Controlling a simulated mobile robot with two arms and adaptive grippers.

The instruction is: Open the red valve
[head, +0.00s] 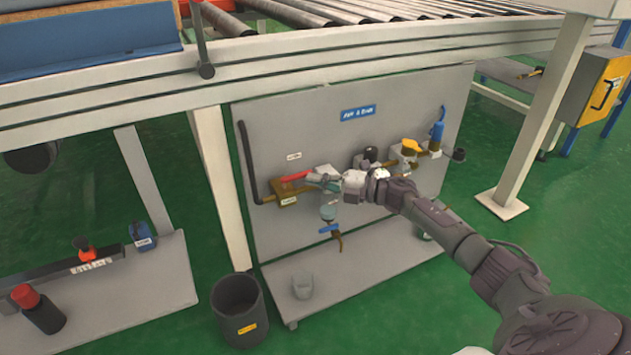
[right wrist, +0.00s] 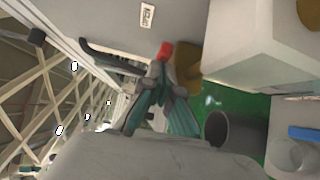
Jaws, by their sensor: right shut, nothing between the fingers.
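The red valve handle (head: 296,176) sits on a brass valve body (head: 284,188) on the grey panel, left of my right gripper in the head view. The handle lies roughly along the pipe line. My right gripper (head: 322,181) is shut and empty, close to the handle's right end. In the right wrist view the red handle (right wrist: 165,50) shows just beyond the fingertips (right wrist: 160,76). The brass body (right wrist: 187,66) is beside it. I cannot tell whether the fingers touch the handle. My left gripper is not in view.
The grey panel (head: 315,125) also carries a yellow-handled valve (head: 411,146), a blue part (head: 437,130) and a lower blue-handled tap (head: 330,229). A black bin (head: 239,308) stands at the lower left. A clear cup (head: 302,286) stands on the base shelf. The conveyor frame (head: 300,75) runs above.

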